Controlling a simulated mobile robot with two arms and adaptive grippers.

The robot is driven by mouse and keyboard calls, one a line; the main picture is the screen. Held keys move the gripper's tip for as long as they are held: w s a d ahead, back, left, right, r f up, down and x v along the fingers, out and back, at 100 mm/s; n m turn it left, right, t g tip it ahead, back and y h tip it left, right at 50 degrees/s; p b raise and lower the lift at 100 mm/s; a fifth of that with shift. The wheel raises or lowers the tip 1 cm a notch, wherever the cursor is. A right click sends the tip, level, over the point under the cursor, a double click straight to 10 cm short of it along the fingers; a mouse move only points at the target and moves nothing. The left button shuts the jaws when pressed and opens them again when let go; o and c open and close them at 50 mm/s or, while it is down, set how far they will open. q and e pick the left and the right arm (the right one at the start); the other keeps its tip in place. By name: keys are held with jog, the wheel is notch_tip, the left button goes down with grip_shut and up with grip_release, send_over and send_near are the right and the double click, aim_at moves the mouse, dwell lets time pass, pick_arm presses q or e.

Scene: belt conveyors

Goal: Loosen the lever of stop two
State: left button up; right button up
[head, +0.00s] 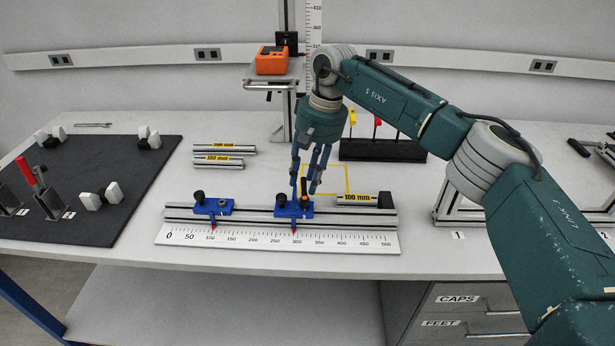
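Two blue stops sit on the metal rail (250,217) above a white ruler. The left stop (218,207) is near the 100 mark; the right one, which I take as stop two (288,211), has its red pointer near 300. Stop two carries a black knob (281,198) and a dark upright lever (304,187) with an orange base. My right gripper (304,188) points down over stop two, with its blue fingers apart on either side of the lever. I cannot tell whether they touch it. My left gripper is out of view.
A bar marked 100 mm (357,199) lies at the rail's right end. Labelled bars (220,162) lie behind the rail. A dark mat (150,178) with clamps is at left. A black rack (385,152) stands behind, and a metal frame (446,205) is at right.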

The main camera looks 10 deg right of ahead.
notch_tip(320, 180, up, 12)
jog(key=d, duration=0.2)
jog(key=shift+s, duration=0.2)
dwell(0.3)
jog(key=shift+d+f, duration=0.1)
jog(key=shift+f, duration=0.1)
